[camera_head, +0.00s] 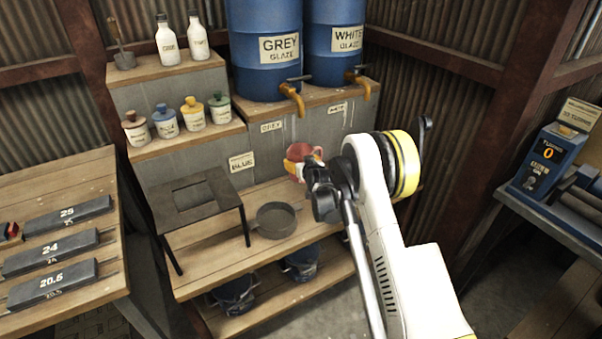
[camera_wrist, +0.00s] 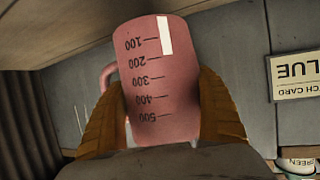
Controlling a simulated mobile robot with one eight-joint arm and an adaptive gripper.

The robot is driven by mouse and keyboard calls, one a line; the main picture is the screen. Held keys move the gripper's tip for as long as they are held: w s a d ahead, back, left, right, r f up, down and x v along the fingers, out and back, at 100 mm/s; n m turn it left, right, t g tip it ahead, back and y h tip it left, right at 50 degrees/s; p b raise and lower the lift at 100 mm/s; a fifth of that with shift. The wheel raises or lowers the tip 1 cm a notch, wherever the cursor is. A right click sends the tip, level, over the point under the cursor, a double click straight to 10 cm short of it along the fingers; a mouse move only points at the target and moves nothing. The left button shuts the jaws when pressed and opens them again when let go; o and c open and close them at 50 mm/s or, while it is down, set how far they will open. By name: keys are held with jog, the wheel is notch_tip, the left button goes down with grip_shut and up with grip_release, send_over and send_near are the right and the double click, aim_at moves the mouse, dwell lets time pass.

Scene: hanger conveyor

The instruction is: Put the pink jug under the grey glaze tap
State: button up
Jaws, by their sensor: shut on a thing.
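My gripper (camera_wrist: 160,110) is shut on the pink jug (camera_wrist: 158,75), one orange finger on each side of it. The jug's measuring marks face the wrist camera, and its handle shows at left there. Its marks and the blue sign both read upside down, so the jug is close to upright. In the head view the jug (camera_head: 301,151) is small and partly hidden by my wrist. It is held in the air above the lower wooden shelf. The grey glaze tap (camera_head: 291,97), orange, juts from the blue grey-glaze barrel (camera_head: 265,45), higher in the picture than the jug.
The white glaze tap (camera_head: 360,84) is right of the grey one. A dark metal stand (camera_head: 197,200) and a round grey pan (camera_head: 276,221) stand on the lower shelf (camera_head: 215,258). Lidded jars (camera_head: 193,113) and white bottles (camera_head: 167,42) line the left steps. A blue machine (camera_head: 545,160) is far right.

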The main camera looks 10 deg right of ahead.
jog(key=shift+f+b, duration=0.85)
jog(key=shift+f, duration=1)
jog(key=shift+f, duration=0.15)
jog(key=o, duration=1.4)
jog(key=shift+o, duration=0.2)
